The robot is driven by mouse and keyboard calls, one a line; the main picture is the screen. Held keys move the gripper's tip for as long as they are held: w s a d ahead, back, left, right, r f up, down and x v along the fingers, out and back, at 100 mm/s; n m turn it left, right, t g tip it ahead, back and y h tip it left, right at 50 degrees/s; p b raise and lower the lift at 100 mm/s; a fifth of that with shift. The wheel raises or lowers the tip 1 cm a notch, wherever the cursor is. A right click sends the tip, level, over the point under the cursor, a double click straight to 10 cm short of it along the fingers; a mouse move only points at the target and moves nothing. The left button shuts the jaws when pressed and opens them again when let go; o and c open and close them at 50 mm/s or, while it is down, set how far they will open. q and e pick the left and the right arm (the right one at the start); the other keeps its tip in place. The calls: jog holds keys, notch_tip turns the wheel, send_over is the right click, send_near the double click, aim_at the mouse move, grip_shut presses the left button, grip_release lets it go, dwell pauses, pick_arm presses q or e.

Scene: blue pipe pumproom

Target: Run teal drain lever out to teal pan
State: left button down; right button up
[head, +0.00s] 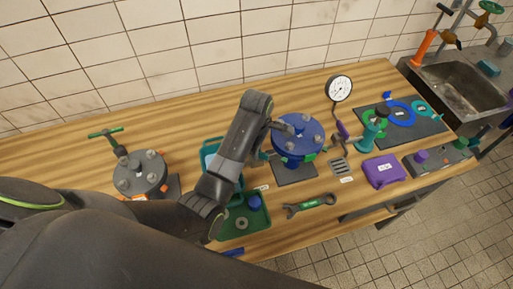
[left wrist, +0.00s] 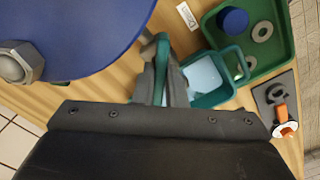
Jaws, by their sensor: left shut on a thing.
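In the left wrist view my left gripper (left wrist: 160,82) is shut on the teal drain lever (left wrist: 162,62). The lever shows as a narrow teal strip between the fingers, beside a brass-coloured fitting at the edge of the blue round housing (left wrist: 80,35). The teal pan (left wrist: 229,90), with pale blue inside, lies just right of the fingers. In the head view my forearm covers part of the pan (head: 209,143) and hides the fingertips. The blue pump (head: 300,130) stands right of the forearm. My right gripper is not in view.
A green tray (head: 262,222) with a blue cap and ring parts lies in front of the pan. A grey flanged unit (head: 139,173) stands left. The back of the bench is mostly clear.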

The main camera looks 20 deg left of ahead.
pick_arm(q)
jog(key=n, duration=0.4)
jog(key=shift+n, duration=2.1)
jog(key=c, duration=1.5)
grip_release()
